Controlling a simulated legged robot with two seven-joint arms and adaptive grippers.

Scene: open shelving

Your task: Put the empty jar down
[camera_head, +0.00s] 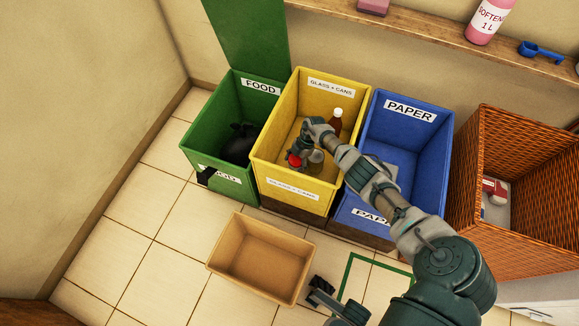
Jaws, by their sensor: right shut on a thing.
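My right gripper (299,152) reaches down into the yellow bin (310,88), labelled glass and cans. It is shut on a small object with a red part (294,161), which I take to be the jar. The fingers hide much of it, and I cannot tell whether it touches the bin floor. A greyish glass or metal container (316,161) is close beside the fingers on the right. My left gripper (318,291) is low in the picture, outside the bins, near the tan box. Its finger opening is unclear.
A brown bottle (335,121) stands in the yellow bin. The green food bin (196,152) holds a dark bag (239,143). The blue paper bin (410,112) and a wicker basket (510,138) are at right. A tan box (240,270) is on the tiled floor.

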